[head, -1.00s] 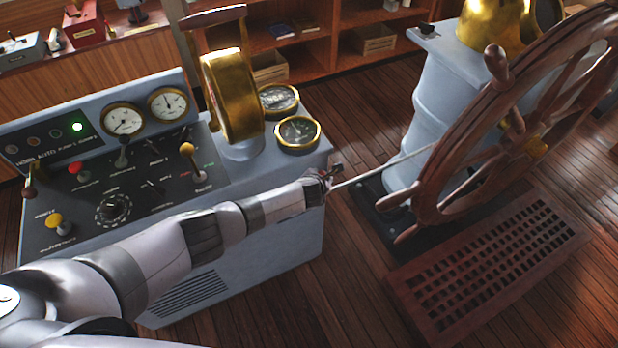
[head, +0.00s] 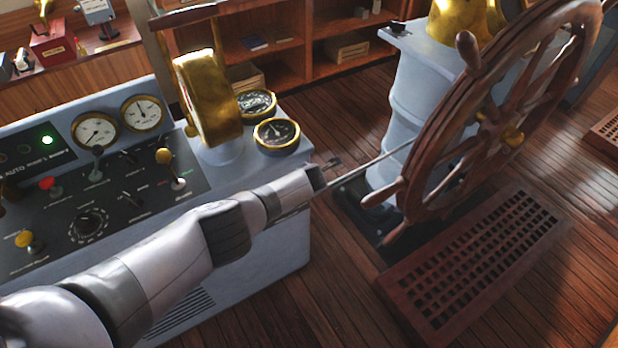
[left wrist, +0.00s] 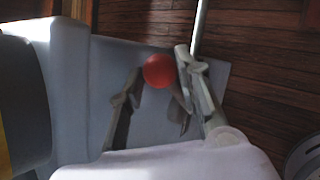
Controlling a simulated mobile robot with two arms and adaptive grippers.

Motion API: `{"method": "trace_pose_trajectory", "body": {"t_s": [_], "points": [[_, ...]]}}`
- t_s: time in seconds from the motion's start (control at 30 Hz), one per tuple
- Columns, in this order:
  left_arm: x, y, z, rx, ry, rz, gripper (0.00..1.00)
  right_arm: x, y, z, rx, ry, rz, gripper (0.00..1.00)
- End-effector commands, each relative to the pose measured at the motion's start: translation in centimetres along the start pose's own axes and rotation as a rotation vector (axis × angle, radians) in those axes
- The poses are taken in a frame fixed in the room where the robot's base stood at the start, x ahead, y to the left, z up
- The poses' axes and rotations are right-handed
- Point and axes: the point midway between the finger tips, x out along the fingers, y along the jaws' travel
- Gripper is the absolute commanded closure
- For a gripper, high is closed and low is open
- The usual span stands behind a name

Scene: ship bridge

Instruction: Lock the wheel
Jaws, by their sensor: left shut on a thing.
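A thin pale rod (head: 365,168) runs from the pedestal side to my left gripper (head: 333,165). The rod also shows at the top of the left wrist view (left wrist: 202,25), passing behind one finger. A red ball knob (left wrist: 158,71) sits between the fingertips. My left gripper is shut on the red-knobbed lever; the exact contact is partly hidden. My right gripper is out of view.
A grey console (head: 290,170) with gauges, levers and a brass telegraph (head: 205,95) stands at the left, under my left arm. A wooden floor grating (head: 475,255) lies below the wheel. Shelves (head: 300,40) stand behind. The floor between console and pedestal is open.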

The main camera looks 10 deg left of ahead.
Motion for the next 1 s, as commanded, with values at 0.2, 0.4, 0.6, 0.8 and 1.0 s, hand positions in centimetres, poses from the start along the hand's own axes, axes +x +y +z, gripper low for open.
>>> {"method": "trace_pose_trajectory", "body": {"t_s": [0.2,0.4,0.6,0.8,1.0], "points": [[0.0,0.0,0.0,0.001,0.0,0.001,1.0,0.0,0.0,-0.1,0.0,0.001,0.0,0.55],[0.0,0.0,0.0,0.001,0.0,0.0,0.61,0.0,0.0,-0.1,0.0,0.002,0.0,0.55],[0.0,-0.1,0.0,0.0,-0.001,-0.001,0.61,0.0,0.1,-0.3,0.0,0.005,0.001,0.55],[-0.1,0.0,0.0,0.0,-0.001,-0.001,0.61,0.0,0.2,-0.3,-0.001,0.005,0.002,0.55],[-1.0,0.0,0.1,-0.001,-0.003,-0.002,0.61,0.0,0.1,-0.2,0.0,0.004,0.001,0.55]]}}
